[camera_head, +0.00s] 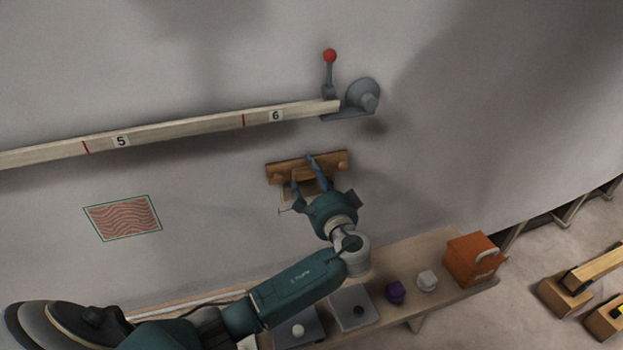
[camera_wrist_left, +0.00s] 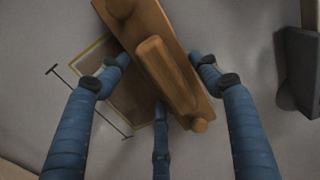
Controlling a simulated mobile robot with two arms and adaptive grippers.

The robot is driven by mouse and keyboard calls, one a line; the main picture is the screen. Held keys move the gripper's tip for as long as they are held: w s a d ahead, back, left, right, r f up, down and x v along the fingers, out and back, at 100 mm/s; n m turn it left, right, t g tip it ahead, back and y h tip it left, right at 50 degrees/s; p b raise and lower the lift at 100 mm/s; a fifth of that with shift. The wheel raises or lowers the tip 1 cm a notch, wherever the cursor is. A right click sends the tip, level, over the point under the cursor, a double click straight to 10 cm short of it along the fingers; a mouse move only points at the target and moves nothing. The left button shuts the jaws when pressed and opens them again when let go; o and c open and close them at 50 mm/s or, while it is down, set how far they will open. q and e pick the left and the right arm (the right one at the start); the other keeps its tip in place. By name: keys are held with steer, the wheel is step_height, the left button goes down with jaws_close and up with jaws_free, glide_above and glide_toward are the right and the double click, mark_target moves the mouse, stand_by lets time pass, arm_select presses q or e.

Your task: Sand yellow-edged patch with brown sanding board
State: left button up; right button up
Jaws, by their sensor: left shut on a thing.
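The brown sanding board (camera_head: 336,161) is a wooden board with a raised handle and a knob at each end. My left gripper (camera_head: 305,172) is shut on its handle and holds it at the grey hull wall. The board also shows in the left wrist view (camera_wrist_left: 148,48), lying diagonally between the blue fingers (camera_wrist_left: 165,75). The yellow-edged patch (camera_wrist_left: 130,96) is a brown area partly covered by the board and fingers. In the head view it is mostly hidden behind the board and gripper. I cannot tell whether the board touches the wall. My right gripper is not in view.
A wooden batten (camera_head: 190,128) marked 5 and 6 runs above, ending at a red-knobbed lever (camera_head: 330,57). A green-edged patch (camera_head: 124,217) is at left.

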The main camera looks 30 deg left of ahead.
mark_target(307, 198)
arm_select(q)
steer(key=shift+a+r, duration=0.1)
steer(key=shift+r, duration=0.6)
steer(key=shift+f+b, duration=2.65)
steer(key=shift+f, duration=0.8)
steer(key=shift+s+f+b, duration=0.1)
steer(key=shift+f+b, duration=0.2)
steer(key=shift+f, duration=0.05)
steer(key=shift+s+f+b, duration=0.1)
steer(key=shift+f+b, duration=0.6)
steer(key=shift+f, duration=0.1)
steer(key=shift+f+b, duration=0.3)
steer(key=shift+f, duration=0.35)
steer(key=shift+f+b, duration=0.15)
steer(key=shift+b, duration=0.15)
steer(key=shift+f, duration=0.25)
steer(key=f+b, duration=0.2)
steer(key=shift+d+f+b, duration=0.2)
steer(key=shift+b, duration=0.1)
